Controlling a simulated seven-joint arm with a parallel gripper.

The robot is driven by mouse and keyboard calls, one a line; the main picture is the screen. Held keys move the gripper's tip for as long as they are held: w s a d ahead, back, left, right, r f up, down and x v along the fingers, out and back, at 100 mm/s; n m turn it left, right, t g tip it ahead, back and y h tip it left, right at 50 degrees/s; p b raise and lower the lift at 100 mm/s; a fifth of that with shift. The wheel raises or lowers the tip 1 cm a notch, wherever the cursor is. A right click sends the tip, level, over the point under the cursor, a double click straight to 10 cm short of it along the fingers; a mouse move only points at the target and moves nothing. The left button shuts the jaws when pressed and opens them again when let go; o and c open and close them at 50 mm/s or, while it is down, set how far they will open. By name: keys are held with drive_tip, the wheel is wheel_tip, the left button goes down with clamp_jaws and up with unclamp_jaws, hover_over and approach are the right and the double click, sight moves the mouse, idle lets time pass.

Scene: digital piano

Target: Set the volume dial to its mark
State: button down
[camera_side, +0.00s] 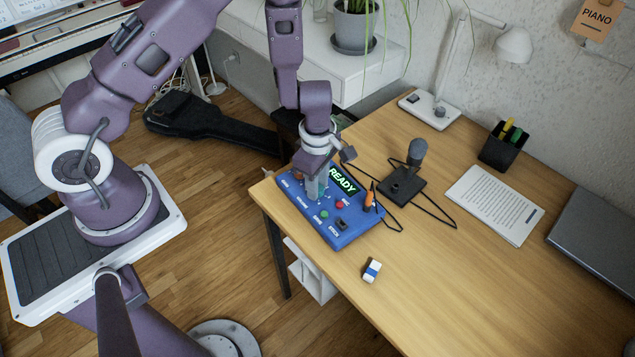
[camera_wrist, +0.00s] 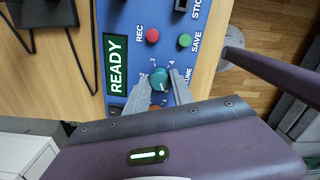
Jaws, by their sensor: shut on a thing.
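The volume dial (camera_wrist: 159,80) is a small teal knob with a pale pointer line on the blue panel (camera_side: 338,236). White numbers ring it, and part of the ring is hidden by my fingers. In the wrist view my gripper (camera_wrist: 160,88) has one finger on each side of the dial and is shut on it. In the side view my gripper (camera_side: 314,197) reaches down to the left part of the panel and hides the dial. The green display (camera_wrist: 116,64) reads READY. I cannot tell which number is the mark.
A red REC button (camera_wrist: 153,35) and a green SAVE button (camera_wrist: 185,40) sit beside the dial. An eraser (camera_side: 372,270) lies in front on the table (camera_side: 440,280).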

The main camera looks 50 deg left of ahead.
drive_tip(key=shift+n, duration=0.3)
drive_tip(key=c, duration=1.1)
unclamp_jaws()
wheel_tip(320, 180, up, 7)
drive_tip(key=shift+r, duration=0.1)
